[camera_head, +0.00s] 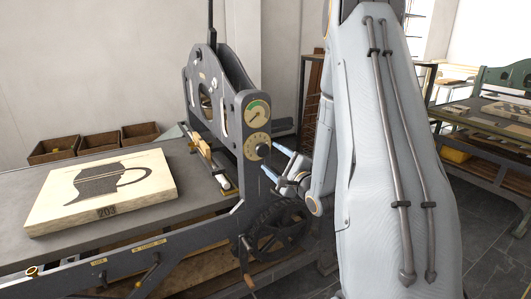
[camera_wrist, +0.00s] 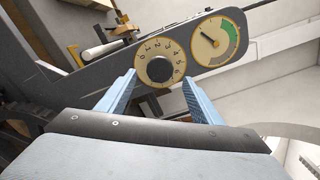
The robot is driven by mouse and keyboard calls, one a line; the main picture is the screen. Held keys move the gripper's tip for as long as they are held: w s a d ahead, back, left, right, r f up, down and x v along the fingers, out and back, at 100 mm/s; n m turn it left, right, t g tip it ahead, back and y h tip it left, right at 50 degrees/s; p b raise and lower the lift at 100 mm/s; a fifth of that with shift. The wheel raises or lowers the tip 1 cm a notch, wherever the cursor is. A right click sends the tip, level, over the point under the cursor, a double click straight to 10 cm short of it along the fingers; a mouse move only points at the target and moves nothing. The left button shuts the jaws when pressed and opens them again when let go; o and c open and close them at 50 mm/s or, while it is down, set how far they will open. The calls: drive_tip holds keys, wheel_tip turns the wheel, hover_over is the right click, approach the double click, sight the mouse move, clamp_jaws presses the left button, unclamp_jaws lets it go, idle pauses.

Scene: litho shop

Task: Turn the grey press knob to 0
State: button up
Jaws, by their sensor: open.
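The press knob (camera_wrist: 160,70) is a dark round knob at the centre of a cream number dial (camera_wrist: 148,50) on the press side plate. In the wrist view the dial's 0 is at the lower left of the knob, with larger numbers running over the top to the right. I cannot make out a pointer mark on the knob. My gripper (camera_wrist: 157,92) is open, with one blue finger on each side of the knob and a gap to it. In the head view the knob (camera_head: 263,150) sits just left of my gripper (camera_head: 271,160).
A gauge (camera_wrist: 214,41) with a green arc is beside the dial. The press bed (camera_head: 190,178) carries a stone (camera_head: 120,172) marked 203. Several wooden trays (camera_head: 98,143) stand behind it. A spoked wheel (camera_head: 275,232) is below the dial. A green press (camera_head: 505,80) stands at right.

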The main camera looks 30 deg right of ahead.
sight(264, 151)
drive_tip(key=w+p, duration=0.1)
drive_tip(key=w, duration=0.4)
drive_tip(key=shift+w+a, duration=0.1)
drive_tip(key=shift+w, duration=0.25)
drive_tip(key=shift+c, duration=0.5)
drive_tip(key=c, duration=1)
drive_tip(key=shift+o, duration=0.2)
